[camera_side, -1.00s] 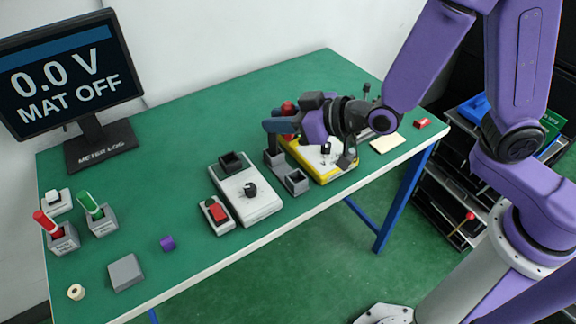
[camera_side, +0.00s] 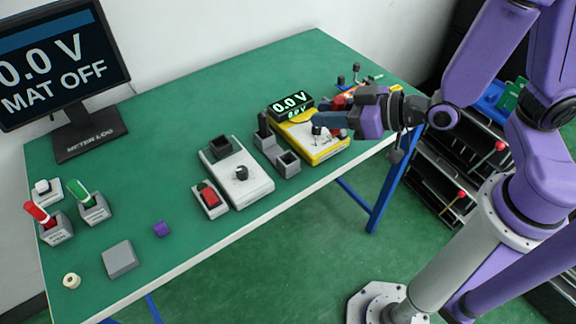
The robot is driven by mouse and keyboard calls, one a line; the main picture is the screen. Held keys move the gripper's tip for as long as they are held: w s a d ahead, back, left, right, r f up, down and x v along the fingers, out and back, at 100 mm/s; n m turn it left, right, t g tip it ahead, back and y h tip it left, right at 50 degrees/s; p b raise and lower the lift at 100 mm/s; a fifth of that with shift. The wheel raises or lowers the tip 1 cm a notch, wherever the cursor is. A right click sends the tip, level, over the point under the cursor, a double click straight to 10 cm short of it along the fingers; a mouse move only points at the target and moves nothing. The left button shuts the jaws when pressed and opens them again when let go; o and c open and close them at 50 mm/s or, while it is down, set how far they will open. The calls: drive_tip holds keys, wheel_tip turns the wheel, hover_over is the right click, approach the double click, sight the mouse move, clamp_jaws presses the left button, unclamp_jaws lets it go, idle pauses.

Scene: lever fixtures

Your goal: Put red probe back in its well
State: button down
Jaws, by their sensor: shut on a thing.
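Left of the yellow meter (camera_side: 322,152) stand two joined grey wells. The front well (camera_side: 288,164) has an open, empty-looking top. The rear well (camera_side: 265,140) has a dark upright piece (camera_side: 263,124) in it. The meter's small display (camera_side: 291,104) reads 0.0 V.
A monitor (camera_side: 66,66) reads MAT OFF.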

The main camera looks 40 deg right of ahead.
drive_tip(key=shift+s+d, duration=0.7)
drive_tip(key=shift+s, duration=1.3)
hover_over(282, 149)
drive_tip(key=s+a, duration=0.3)
drive_tip(key=s, duration=0.2)
drive_tip(key=f, duration=1)
drive_tip(key=shift+w+d, duration=0.1)
drive_tip(key=shift+w, duration=0.15)
drive_tip(key=shift+w+f, duration=0.1)
drive_tip(key=shift+f, duration=1.6)
drive_tip(key=shift+f, duration=0.1)
drive_tip(key=c, duration=0.9)
unclamp_jaws()
